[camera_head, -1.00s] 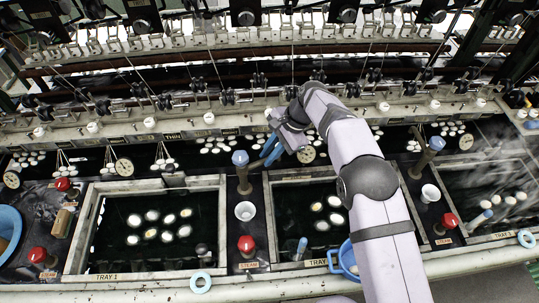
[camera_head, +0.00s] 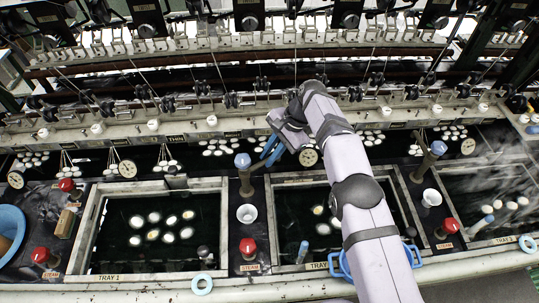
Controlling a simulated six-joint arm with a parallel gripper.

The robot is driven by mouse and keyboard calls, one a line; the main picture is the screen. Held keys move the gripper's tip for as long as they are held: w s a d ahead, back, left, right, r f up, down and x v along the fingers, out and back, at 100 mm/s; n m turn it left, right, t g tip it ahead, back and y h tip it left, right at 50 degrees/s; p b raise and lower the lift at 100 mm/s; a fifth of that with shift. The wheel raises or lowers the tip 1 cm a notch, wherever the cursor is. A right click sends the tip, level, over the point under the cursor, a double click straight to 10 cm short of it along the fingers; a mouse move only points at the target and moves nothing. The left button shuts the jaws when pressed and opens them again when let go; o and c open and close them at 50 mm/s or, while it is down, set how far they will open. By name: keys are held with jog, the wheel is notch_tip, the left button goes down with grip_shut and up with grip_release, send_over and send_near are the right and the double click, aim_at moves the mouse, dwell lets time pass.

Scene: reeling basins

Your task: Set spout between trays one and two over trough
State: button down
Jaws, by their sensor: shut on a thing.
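The spout (camera_head: 256,165) between tray one (camera_head: 88,235) and tray two (camera_head: 275,215) is a dark pipe on a post with a blue knob (camera_head: 242,160). It points right, toward the back left corner of tray two. My gripper (camera_head: 270,152), with blue fingers, is shut on the spout near its free end; the fingers partly hide the contact. A white cup (camera_head: 247,214) sits on the dark strip between the trays, in front of the post. I cannot tell clearly which part is the trough. My arm covers part of tray two.
Pale cocoons (camera_head: 154,217) float in tray one. A red steam knob (camera_head: 247,246) stands in front of the cup. A round dial (camera_head: 308,157) is right of my gripper. A blue container (camera_head: 343,265) is partly behind my arm. Another spout (camera_head: 428,160) stands right of tray two.

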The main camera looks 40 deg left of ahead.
jog(key=c, duration=1.7)
grip_release()
jog(key=shift+r, duration=0.1)
jog(key=shift+w+d+r+b, duration=0.15)
jog(key=shift+w+r+b, duration=0.15)
jog(key=shift+r, duration=0.15)
jog(key=shift+p+v, duration=1.5)
jog(key=shift+v, duration=1.6)
jog(key=shift+s, duration=0.1)
